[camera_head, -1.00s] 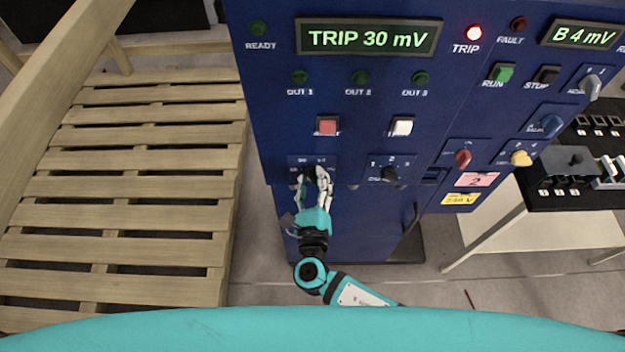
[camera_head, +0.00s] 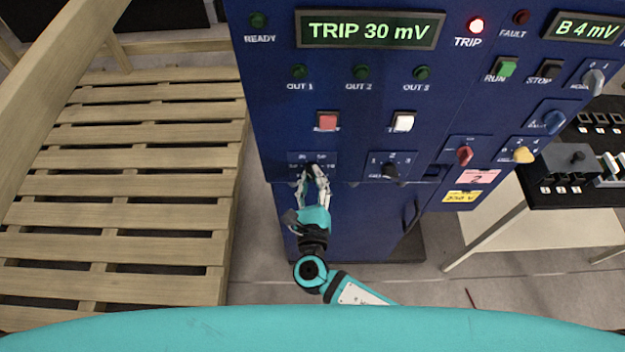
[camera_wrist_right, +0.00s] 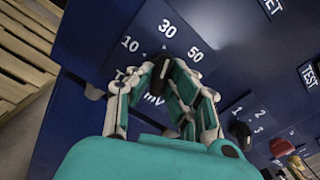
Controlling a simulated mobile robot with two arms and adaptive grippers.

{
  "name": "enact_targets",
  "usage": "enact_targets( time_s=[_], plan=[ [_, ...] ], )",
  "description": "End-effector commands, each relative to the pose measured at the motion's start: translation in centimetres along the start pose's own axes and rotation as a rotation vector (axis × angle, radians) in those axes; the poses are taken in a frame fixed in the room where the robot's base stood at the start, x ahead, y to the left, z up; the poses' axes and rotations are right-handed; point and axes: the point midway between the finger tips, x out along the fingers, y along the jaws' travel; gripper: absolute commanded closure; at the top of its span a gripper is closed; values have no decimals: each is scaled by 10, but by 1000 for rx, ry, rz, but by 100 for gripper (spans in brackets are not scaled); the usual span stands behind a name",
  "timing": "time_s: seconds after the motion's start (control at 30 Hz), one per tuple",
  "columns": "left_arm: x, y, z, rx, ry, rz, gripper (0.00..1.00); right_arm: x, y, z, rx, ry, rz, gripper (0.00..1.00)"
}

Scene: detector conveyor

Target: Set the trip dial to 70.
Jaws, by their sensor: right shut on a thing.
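The trip dial is a small black knob (camera_wrist_right: 160,72) on the blue panel, with the labels 10, 30 and 50 showing around it in the right wrist view. A 70 label is hidden by my fingers there. My right gripper (camera_wrist_right: 160,80) has its two fingers around the knob, shut on it. In the head view this gripper (camera_head: 314,172) reaches up to the dial plate (camera_head: 300,159) from below and hides most of the knob. The display (camera_head: 370,31) reads TRIP 30 mV. My left gripper is not in view.
A second black dial (camera_head: 391,170) marked 1, 2, 3 is just right of my gripper. A red button (camera_head: 327,121) and a white button (camera_head: 403,122) are above. A wooden pallet (camera_head: 140,190) stands at left.

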Motion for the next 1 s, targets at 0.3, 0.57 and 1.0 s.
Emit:
enact_targets(
  time_s=[0.3,0.57,1.0],
  plan=[
    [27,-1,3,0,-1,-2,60,1,1,-2,281,-3,-4,100],
    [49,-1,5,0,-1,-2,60,2,1,-2,529,-5,-5,100],
    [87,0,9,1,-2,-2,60,2,2,-1,948,-8,-4,100]
  ],
)
